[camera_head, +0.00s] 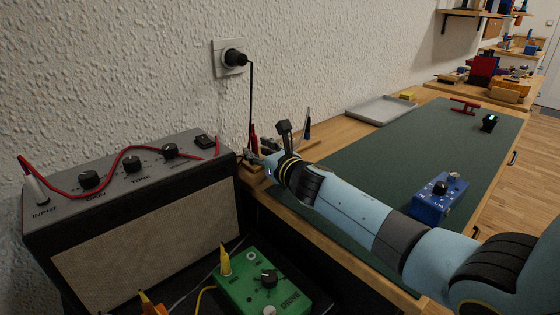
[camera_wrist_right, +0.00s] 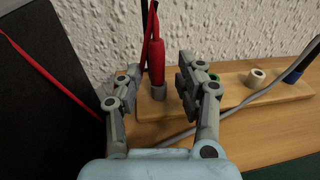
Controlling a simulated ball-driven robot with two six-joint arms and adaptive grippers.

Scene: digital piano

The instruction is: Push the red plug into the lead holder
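The red plug (camera_wrist_right: 157,62) stands upright in the right wrist view, its lower end at a grey ring of the wooden lead holder (camera_wrist_right: 233,92). I cannot tell how deep it sits. In the head view the red plug (camera_head: 253,138) shows just behind my right gripper (camera_head: 263,163). In the wrist view my right gripper (camera_wrist_right: 158,82) is open, one finger on each side of the plug, with a gap showing on both sides. The holder (camera_head: 312,149) is partly hidden by the gripper in the head view. My left gripper is not in view.
The amplifier (camera_head: 140,215) stands close left of the holder. A black cable runs to the wall socket (camera_head: 229,58). Another dark plug (camera_wrist_right: 300,65) stands at the holder's right end. The green mat (camera_head: 370,160) is mostly clear around a blue pedal (camera_head: 440,196).

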